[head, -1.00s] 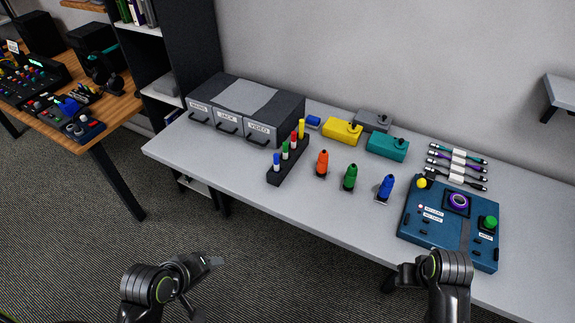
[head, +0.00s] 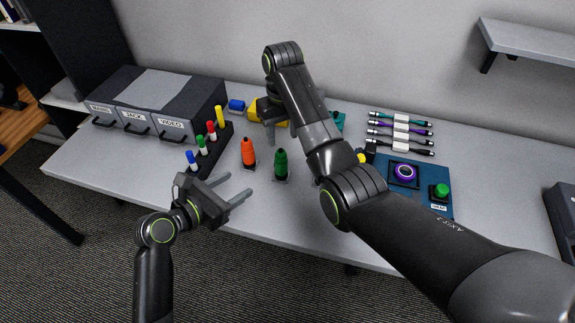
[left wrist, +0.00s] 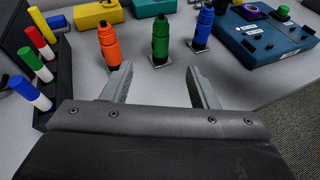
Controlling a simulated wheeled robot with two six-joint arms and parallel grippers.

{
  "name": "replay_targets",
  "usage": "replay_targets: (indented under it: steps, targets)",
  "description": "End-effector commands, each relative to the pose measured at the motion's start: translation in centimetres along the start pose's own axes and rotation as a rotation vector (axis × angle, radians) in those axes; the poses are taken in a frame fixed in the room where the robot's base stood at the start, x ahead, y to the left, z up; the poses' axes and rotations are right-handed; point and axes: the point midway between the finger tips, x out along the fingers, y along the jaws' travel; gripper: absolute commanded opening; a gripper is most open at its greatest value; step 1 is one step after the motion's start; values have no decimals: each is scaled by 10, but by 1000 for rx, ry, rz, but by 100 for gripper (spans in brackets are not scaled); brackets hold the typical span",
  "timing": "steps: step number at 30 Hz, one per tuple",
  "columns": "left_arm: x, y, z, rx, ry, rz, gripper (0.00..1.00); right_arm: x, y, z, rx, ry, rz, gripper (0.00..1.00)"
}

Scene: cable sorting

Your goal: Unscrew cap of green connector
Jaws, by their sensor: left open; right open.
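The green connector (head: 281,163) stands upright on a small plate on the table. It also shows upright in the left wrist view (left wrist: 160,38), ahead of the fingers. My left gripper (head: 246,187) is open and empty, low at the table's front, to the front left of the green connector and apart from it. Its fingers (left wrist: 158,85) point toward the connector in the wrist view. My right gripper (head: 272,133) is open beyond the green connector, above the table near the yellow box; my right arm partly hides it.
The orange connector (head: 248,152) stands left of the green one. The blue connector (left wrist: 203,27) stands right of it, mostly hidden by my arm in the head view. A marker rack (head: 222,137), drawers (head: 160,128) and a blue panel (head: 430,181) flank them. Cables (head: 400,133) lie behind.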

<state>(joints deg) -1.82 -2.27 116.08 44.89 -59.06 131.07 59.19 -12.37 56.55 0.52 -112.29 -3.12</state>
Motion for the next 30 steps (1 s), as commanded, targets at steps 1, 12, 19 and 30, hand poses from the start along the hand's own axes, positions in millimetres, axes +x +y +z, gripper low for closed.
replay_targets:
  steps: [1, 12, 19, 30]
  targets:
    - [3, 0, 1, -30, -12, -2, 54, -3, -4, -3, -10, -5, 5, 45]
    - [44, 0, 6, -72, -27, -6, 54, -8, -6, -5, -18, -11, 10, 45]
    - [86, 0, 6, -69, -25, -6, 54, -8, -6, -5, -17, -11, 10, 45]
    - [146, 0, 8, -68, -23, -7, 54, -8, -6, -5, -17, -11, 10, 45]
